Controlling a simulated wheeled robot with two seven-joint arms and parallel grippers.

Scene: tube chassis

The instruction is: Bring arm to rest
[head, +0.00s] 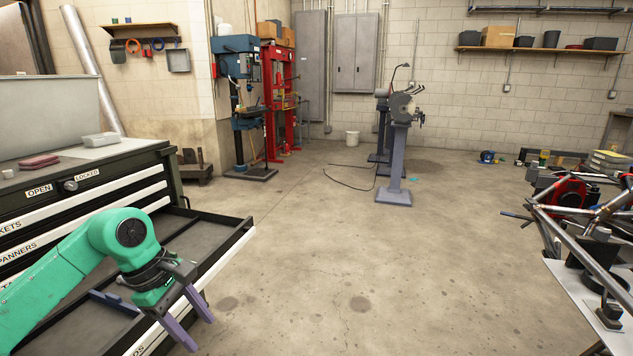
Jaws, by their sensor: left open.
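My left arm (75,262) is green and comes in from the lower left. It reaches over the open drawer (232,240) of the tool cabinet. My left gripper (190,320) has two purple fingers that point down and to the right. The fingers are apart with nothing between them. They are near the drawer's front edge, and I cannot tell whether they touch it. A blue-grey item (112,301) lies in the drawer beside the gripper. My right gripper is not in view.
The tool cabinet (150,178) stands at the left, with a red item (39,161) and a light tray (100,140) on top. A tube chassis (590,235) is at the right. A drill press (238,90) and a grinder on a pedestal (397,150) stand farther back. The middle floor is clear.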

